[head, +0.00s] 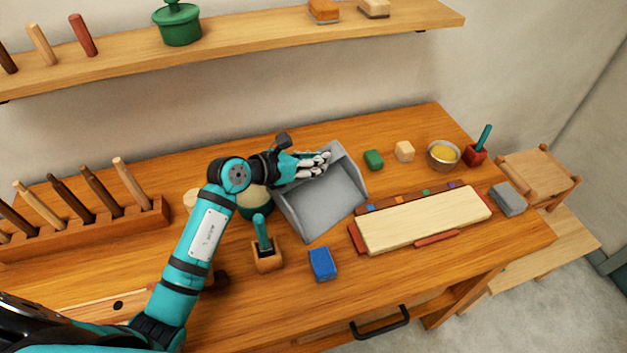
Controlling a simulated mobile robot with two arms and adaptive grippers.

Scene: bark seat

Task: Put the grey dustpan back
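The grey dustpan (322,203) lies on the wooden workbench (400,285), its open mouth facing the lower left. My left gripper (318,162) is at the dustpan's back left corner, over its raised rim. Its pale fingers overlap the rim and lie close together. I cannot tell whether they grip the dustpan or only lie over it. No handle of the dustpan shows; the hand may hide it. My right gripper is not in view.
Beside the dustpan stand a green round pot (256,203), partly behind my arm, and a small wooden holder (267,258) with a green-handled tool. A blue block (322,264) lies in front. A pale board (425,219) lies right. A wall shelf (240,40) runs above.

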